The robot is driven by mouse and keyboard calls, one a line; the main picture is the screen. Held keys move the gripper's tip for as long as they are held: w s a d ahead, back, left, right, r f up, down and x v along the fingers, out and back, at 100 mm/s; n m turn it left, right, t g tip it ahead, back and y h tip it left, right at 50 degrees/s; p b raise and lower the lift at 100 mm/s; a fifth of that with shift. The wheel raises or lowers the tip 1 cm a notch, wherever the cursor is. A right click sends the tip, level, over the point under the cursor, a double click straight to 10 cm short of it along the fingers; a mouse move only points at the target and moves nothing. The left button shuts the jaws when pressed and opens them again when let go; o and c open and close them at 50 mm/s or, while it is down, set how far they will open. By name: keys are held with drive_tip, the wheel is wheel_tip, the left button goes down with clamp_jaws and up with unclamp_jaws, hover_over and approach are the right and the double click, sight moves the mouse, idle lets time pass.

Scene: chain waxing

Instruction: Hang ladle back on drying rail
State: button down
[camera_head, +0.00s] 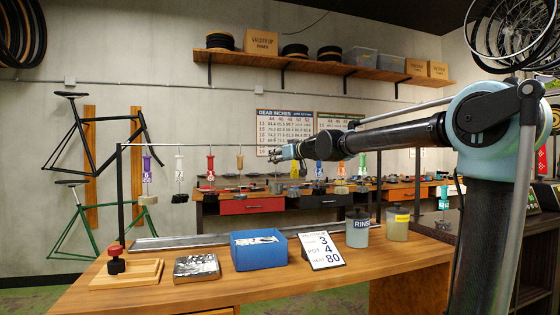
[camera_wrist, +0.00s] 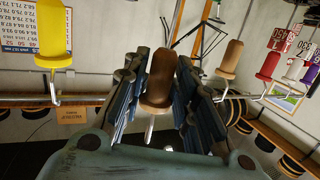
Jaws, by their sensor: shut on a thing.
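My gripper (camera_head: 277,155) is shut on a brown handle in the wrist view, the ladle's handle (camera_wrist: 159,78), with its fingers on both sides (camera_wrist: 157,62). A short metal shank (camera_wrist: 150,130) comes out of the handle; the ladle's bowl is hidden in the wrist view. In the head view the gripper is at the rail's height, above the bench.
A tan-handled tool (camera_head: 240,162) hangs left of the gripper. Purple (camera_head: 147,168), white (camera_head: 180,170) and red (camera_head: 211,168) handled tools hang farther left; a blue one (camera_head: 320,168) hangs right. A blue bin (camera_head: 258,250), a number card (camera_head: 321,251) and a rinse pot (camera_head: 357,229) stand on the bench.

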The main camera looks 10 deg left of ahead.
drive_tip(key=shift+f+x, duration=0.2)
drive_tip(key=shift+x, duration=0.75)
drive_tip(key=shift+f+x, duration=0.25)
drive_tip(key=shift+x, duration=0.7)
drive_tip(key=shift+f+x, duration=0.2)
drive_tip(key=shift+x, duration=0.75)
drive_tip(key=shift+d, duration=0.1)
drive_tip(key=c, duration=1.2)
unclamp_jaws()
drive_tip(key=shift+o, duration=0.4)
drive_tip(key=shift+s, duration=0.1)
drive_tip(key=v, duration=1.1)
